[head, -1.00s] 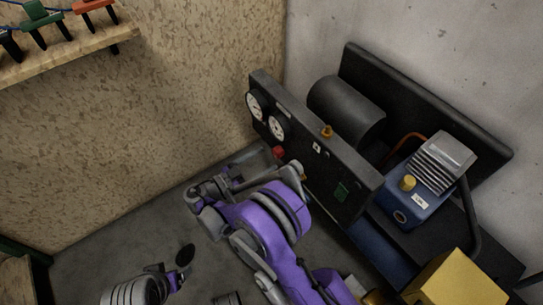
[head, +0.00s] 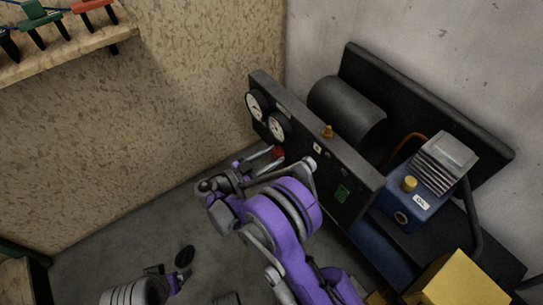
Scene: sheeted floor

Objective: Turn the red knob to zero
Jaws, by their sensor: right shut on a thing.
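The red knob (head: 279,152) sits on the front of the black compressor panel (head: 330,170), below the two white dial gauges (head: 277,128). My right gripper (head: 271,158), on the purple arm, has its grey fingers at the knob and is shut on it. The fingers partly cover the knob, and its pointer or markings are too small to read. Part of my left arm shows low at the left, with what looks like my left gripper (head: 178,275); its jaws are not clear enough to judge.
A blue pump (head: 420,195) with a yellow cap and a dark cylinder (head: 346,112) stand behind the panel. A yellow box (head: 458,282) is at the lower right. A wooden shelf (head: 70,48) with clamps is at the upper left. The floor left of the panel is mostly clear.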

